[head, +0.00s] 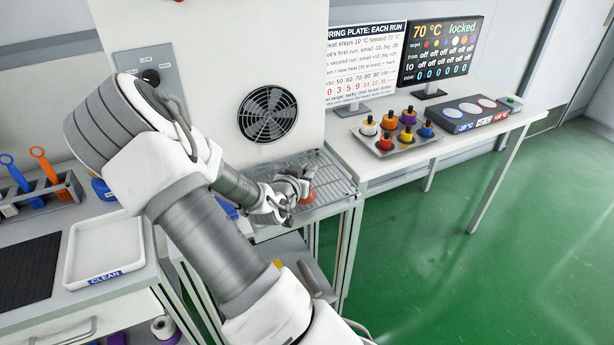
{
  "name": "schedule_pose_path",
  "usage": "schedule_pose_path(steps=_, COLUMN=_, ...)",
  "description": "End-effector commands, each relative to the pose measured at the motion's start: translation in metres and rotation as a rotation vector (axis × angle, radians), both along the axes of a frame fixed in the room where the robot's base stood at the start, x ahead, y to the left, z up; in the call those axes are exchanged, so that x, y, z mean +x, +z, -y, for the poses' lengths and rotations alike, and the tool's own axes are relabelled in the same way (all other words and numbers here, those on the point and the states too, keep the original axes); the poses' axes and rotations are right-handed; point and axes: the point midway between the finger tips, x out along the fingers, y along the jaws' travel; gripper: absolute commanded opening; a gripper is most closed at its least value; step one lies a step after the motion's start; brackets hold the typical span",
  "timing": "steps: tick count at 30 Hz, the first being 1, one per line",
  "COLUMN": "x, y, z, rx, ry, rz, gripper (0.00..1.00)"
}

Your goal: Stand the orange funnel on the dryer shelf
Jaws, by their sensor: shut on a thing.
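The orange funnel (309,197) shows as a small orange patch at my gripper, over the right part of the dryer shelf. My gripper (300,190) is shut on it; the fingers and wrist hide much of the funnel. I cannot tell whether its rim or spout touches the shelf, or how far it tilts. The dryer shelf (338,178) is a grey wire rack below the round fan grille (268,114). My arm comes in from the lower middle and covers the shelf's left part.
Right of the shelf, a white table (378,184) carries a rack of coloured-capped bottles (385,147), a button panel (468,113) and two displays (440,52). At left are a white CLEAN tray (104,248), a dark mat (28,268) and a tool holder (42,203).

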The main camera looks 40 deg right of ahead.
Motion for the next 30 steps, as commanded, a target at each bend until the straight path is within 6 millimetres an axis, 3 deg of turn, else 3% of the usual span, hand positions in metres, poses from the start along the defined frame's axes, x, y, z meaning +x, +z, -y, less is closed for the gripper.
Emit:
schedule_pose_path(steps=10, x=0.000, y=-0.004, z=0.000, rx=0.000, ry=0.000, rz=0.001, gripper=0.00)
schedule_pose_path(steps=11, x=0.000, y=-0.004, z=0.000, rx=0.000, ry=0.000, rz=0.001, gripper=0.22)
schedule_pose_path(steps=16, x=0.000, y=-0.002, z=0.000, rx=0.000, ry=0.000, rz=0.001, gripper=0.51)
schedule_pose_path(steps=27, x=0.000, y=0.002, z=0.000, rx=0.000, ry=0.000, rz=0.001, gripper=0.51)
schedule_pose_path(steps=30, x=-0.005, y=0.005, z=-0.012, rx=0.002, ry=0.002, rz=0.002, gripper=0.51)
